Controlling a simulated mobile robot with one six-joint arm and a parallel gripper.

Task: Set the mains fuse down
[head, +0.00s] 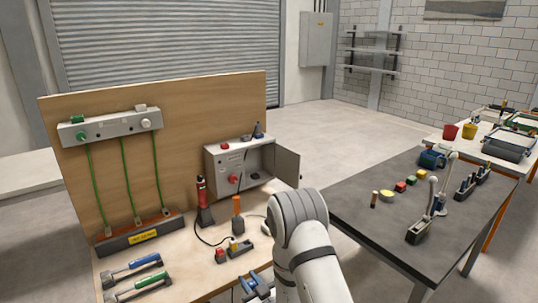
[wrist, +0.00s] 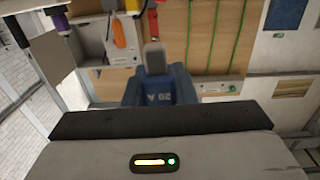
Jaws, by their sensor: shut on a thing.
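In the wrist view, a blue block marked 20 A (wrist: 160,97), which I take to be the mains fuse, has a grey block (wrist: 154,57) at its far end. My gripper (wrist: 160,80) is shut on it, with blue sides at its left and right. In the head view, my gripper (head: 257,287) shows at the bottom edge, over the front of the wooden bench, partly cut off and beside my arm. The fuse cannot be clearly made out there. Whether it touches the bench cannot be told.
A grey box (head: 225,158) with its door open stands against the wooden backboard (head: 190,110). A red-and-black tool (head: 203,200), an orange-handled tool (head: 237,215), small blocks (head: 240,247) and blue- and green-handled tools (head: 138,267) occupy the bench. A dark table (head: 360,215) stands right.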

